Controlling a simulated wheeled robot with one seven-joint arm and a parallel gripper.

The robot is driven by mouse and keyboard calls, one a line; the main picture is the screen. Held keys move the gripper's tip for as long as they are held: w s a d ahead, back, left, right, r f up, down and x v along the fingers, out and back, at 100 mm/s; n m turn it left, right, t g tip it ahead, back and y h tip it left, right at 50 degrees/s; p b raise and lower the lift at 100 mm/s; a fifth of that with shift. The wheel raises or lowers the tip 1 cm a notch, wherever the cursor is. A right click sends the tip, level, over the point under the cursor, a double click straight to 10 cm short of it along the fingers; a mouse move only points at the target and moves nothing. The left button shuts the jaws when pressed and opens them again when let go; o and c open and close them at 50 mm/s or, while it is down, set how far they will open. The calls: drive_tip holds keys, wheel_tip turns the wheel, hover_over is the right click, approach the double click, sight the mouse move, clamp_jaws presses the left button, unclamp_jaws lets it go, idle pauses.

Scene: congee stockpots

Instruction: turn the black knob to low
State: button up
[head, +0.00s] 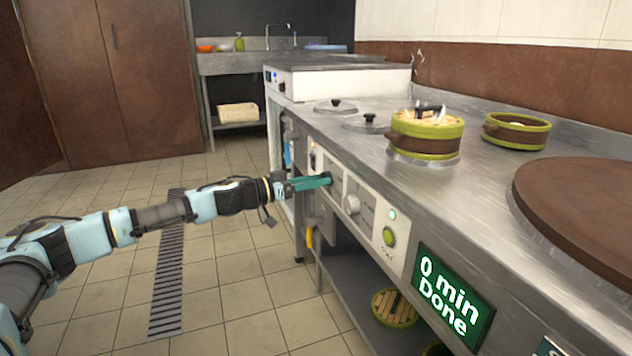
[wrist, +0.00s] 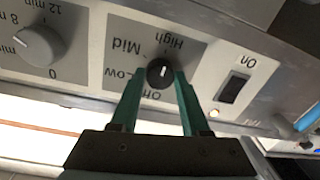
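The black knob (wrist: 158,74) sits on a grey plate in the wrist view, where the labels Off, Low, Mid and High appear upside down. Its short white mark runs roughly up and down in that picture; which end points is hard to tell. My gripper (wrist: 161,78) has its two green fingers on either side of the knob, their tips against its edges. In the head view my gripper (head: 322,181) reaches the stove's front panel, and its fingers mostly hide the knob.
Beside it are a grey timer dial (wrist: 38,45) and a black On switch (wrist: 235,88). The head view shows a green button (head: 389,237) and a "0 min Done" display (head: 449,298). A steaming pot (head: 427,136) stands on the stove top. The tiled floor (head: 220,270) is clear.

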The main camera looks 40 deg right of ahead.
clamp_jaws()
drive_tip(key=shift+n, duration=0.4)
drive_tip(key=n+p, duration=0.4)
drive_tip(key=n, duration=0.7)
drive_tip(key=n+g+y+p, duration=0.1)
drive_tip(key=n+p, duration=0.2)
drive_tip(key=n, duration=0.8)
drive_tip(key=shift+w+r+p, duration=0.15)
drive_tip(key=shift+p, duration=0.2)
idle(0.5)
drive_tip(key=o, duration=0.5)
unclamp_jaws()
